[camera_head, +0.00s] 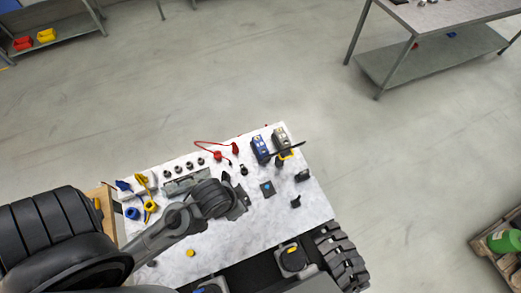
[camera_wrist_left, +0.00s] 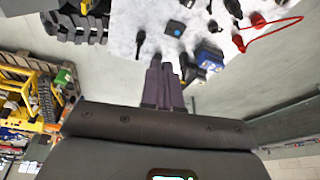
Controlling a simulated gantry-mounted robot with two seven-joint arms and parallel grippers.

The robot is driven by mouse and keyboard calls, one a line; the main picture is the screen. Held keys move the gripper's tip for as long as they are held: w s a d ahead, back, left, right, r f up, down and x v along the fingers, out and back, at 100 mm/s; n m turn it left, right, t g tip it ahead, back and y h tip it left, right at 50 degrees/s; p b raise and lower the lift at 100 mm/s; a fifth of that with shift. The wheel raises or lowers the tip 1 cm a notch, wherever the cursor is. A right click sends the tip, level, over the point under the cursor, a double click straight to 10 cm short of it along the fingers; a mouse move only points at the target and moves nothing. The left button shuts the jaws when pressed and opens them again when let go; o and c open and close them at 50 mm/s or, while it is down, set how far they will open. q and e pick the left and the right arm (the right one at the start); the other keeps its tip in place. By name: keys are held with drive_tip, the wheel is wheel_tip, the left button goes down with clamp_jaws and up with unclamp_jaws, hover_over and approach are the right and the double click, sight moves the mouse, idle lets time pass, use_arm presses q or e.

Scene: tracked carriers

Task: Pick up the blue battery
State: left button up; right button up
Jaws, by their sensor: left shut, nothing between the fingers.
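The blue battery (camera_head: 261,149) stands near the far right edge of the white worktop (camera_head: 240,236), beside a grey and yellow battery (camera_head: 281,140). My left gripper (camera_head: 243,200) is over the middle of the worktop, nearer to me than the blue battery and apart from it in the head view. In the left wrist view, its fingers (camera_wrist_left: 163,75) are closed together with nothing between them. The blue battery (camera_wrist_left: 209,54) shows to the right of the fingertips there. My right gripper is not in view.
A dark square with a blue dot (camera_head: 267,189), small black parts (camera_head: 302,175), and a red cable (camera_head: 213,144) lie on the worktop. Blue and yellow tools (camera_head: 145,195) are at its left. A black track (camera_head: 341,258) stands at the near right edge.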

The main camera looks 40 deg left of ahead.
use_arm(q)
drive_tip(key=o, duration=1.5)
drive_tip(key=shift+c, duration=0.2)
